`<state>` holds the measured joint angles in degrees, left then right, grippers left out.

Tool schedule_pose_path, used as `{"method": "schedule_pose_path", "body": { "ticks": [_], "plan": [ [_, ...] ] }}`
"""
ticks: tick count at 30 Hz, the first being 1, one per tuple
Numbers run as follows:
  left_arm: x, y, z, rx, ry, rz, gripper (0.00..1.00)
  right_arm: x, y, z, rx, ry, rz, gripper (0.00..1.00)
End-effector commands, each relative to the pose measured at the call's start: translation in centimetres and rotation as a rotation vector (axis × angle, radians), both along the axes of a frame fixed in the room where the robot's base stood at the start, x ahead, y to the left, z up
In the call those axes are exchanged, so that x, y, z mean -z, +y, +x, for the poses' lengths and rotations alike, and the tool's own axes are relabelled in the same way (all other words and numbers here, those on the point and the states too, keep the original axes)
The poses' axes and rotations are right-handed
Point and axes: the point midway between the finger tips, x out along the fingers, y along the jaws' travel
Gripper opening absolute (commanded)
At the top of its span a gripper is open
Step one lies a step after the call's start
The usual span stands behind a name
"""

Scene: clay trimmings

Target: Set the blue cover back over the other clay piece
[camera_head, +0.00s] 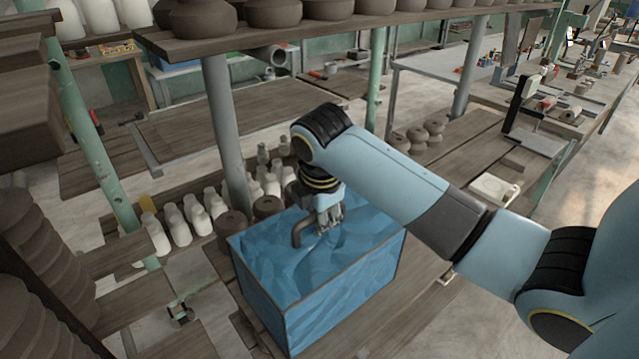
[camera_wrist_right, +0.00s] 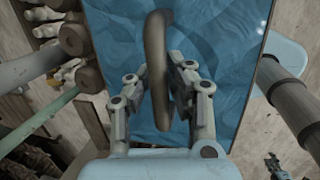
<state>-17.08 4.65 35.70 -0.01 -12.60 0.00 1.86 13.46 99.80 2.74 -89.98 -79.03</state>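The blue cover (camera_head: 345,291) is a box with crumpled blue faces and dark edges. It stands upright on a wooden shelf board in the head view, and its top fills the middle of the right wrist view (camera_wrist_right: 215,30). A brown arched handle (camera_wrist_right: 157,50) rises from its top. My right gripper (camera_wrist_right: 160,85) is open, its fingers on either side of the handle with small gaps; in the head view it is above the cover's top (camera_head: 326,222). My left gripper (camera_head: 180,314) is low at the left, seemingly open and empty. No clay piece under the cover is visible.
White bottles (camera_head: 180,225) and brown pots (camera_head: 231,229) stand close beside the cover's far left side. A grey post (camera_head: 225,130) and an upper shelf (camera_head: 330,32) with pots are behind. More pots (camera_head: 418,137) stand farther right. Stacked brown pots (camera_head: 45,255) are at left.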

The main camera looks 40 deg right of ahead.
Motion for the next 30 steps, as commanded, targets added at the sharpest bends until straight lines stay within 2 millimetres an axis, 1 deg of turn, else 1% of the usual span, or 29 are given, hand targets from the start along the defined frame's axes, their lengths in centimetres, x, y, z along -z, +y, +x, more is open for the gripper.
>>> {"method": "schedule_pose_path", "body": {
  "ticks": [1,2,3,10,14,17,24,27,30],
  "plan": [
    [0.0,0.0,-0.1,0.0,0.001,0.0,0.4,0.0,0.0,0.0,0.0,0.0,0.0,0.24],
    [0.0,0.0,-0.1,0.0,0.001,0.0,0.4,0.0,0.0,0.0,0.0,0.0,0.0,0.28],
    [0.0,0.0,-0.1,0.0,0.002,0.0,0.4,0.0,0.0,0.0,0.0,0.0,0.0,0.29],
    [0.0,0.0,-0.3,0.0,0.005,0.0,0.4,-0.1,0.0,0.0,0.0,-0.001,0.0,0.29],
    [0.3,0.0,-0.3,0.0,0.005,0.0,0.4,-1.1,0.2,-0.1,0.0,-0.003,-0.001,0.29],
    [0.7,0.0,-0.4,0.0,0.006,0.0,0.4,-2.8,0.5,-0.5,-0.002,-0.006,-0.002,0.29],
    [1.3,0.0,-0.4,0.0,0.007,-0.001,0.4,-8.1,1.5,-1.6,-0.002,-0.005,-0.001,0.29],
    [1.5,-0.1,-0.4,0.0,0.007,-0.001,0.4,-9.8,1.8,-2.0,-0.001,-0.005,0.0,0.29],
    [1.6,-0.1,-0.4,0.0,0.007,-0.001,0.4,-11.0,2.1,-2.2,-0.001,-0.003,0.0,0.29]
  ]
}}
